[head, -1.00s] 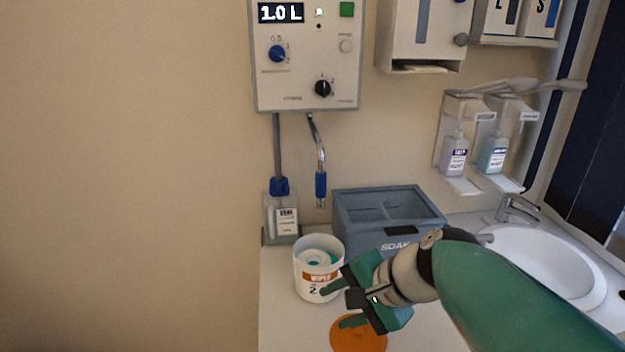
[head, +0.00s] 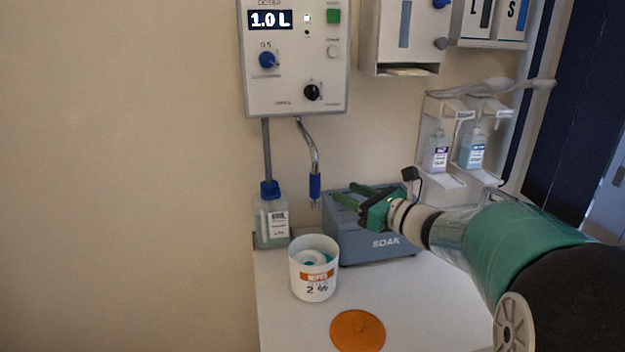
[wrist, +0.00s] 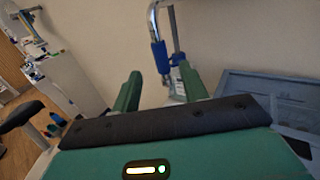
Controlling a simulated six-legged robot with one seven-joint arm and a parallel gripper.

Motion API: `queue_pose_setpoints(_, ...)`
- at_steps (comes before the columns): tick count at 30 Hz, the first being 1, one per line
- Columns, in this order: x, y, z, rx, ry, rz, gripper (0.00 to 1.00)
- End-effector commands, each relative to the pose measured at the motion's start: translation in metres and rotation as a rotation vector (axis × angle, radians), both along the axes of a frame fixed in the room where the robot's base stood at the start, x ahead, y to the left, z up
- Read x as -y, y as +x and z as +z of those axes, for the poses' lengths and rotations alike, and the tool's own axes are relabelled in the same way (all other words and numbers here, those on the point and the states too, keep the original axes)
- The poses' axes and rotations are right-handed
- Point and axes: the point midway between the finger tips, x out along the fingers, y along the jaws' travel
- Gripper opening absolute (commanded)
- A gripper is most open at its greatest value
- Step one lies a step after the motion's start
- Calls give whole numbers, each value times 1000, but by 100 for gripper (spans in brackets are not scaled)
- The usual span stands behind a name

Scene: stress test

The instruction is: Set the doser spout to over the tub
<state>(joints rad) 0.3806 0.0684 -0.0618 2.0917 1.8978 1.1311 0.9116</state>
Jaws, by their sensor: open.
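The doser (head: 295,58) hangs on the wall and its display reads 1.0 L. Its bent metal spout (head: 309,145) with a blue sleeve hangs down below it, the tip above and slightly right of the tub. The white tub (head: 314,268) with an orange label stands uncovered on the counter, a wipe roll inside. My gripper (head: 350,195) is open and empty, to the right of the spout, over the soak box. In the wrist view the spout's blue sleeve (wrist: 161,57) shows ahead, between the two green fingers (wrist: 158,88), apart from them.
A grey-blue soak box (head: 375,245) stands behind the tub under my gripper. A bottle (head: 271,220) with a blue cap stands left. An orange lid (head: 358,330) lies on the counter (head: 285,325). Dispensers (head: 455,148) are on the wall at right.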

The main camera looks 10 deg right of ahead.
Motion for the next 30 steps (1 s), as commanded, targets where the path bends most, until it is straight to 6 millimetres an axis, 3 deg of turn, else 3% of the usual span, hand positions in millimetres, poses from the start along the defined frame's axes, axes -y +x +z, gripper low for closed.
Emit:
queue_pose_setpoints(15, -57, 79, 0, 0, -2, 4, 44)
queue_pose_setpoints(28, -65, 89, 0, 0, -4, 2, 44)
queue_pose_setpoints(30, -65, 89, 0, 0, -4, 2, 30)
